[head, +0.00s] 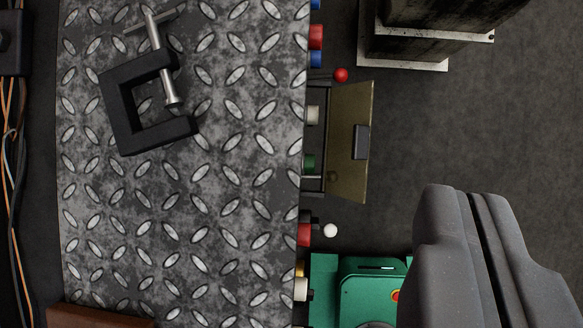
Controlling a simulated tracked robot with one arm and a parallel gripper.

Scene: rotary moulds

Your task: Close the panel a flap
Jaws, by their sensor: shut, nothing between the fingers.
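The olive-brown flap (345,115) stands open, sticking out to the right from the panel's edge. A dark handle (361,142) is on its outer part. Behind the flap, a white part (312,114) and a green part (309,163) show in the opening of the panel. My gripper (466,198) is shut and empty at the lower right. In the picture it is below and to the right of the flap, apart from it. The panel's front face is mostly hidden, as it is seen nearly edge-on.
A diamond-plate top (235,190) fills the left, with a black clamp (125,110) on it. A red ball-shaped knob (341,75) and a white one (330,230) flank the flap. A green device (372,290) is below. The dark floor (430,125) right of the flap is clear.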

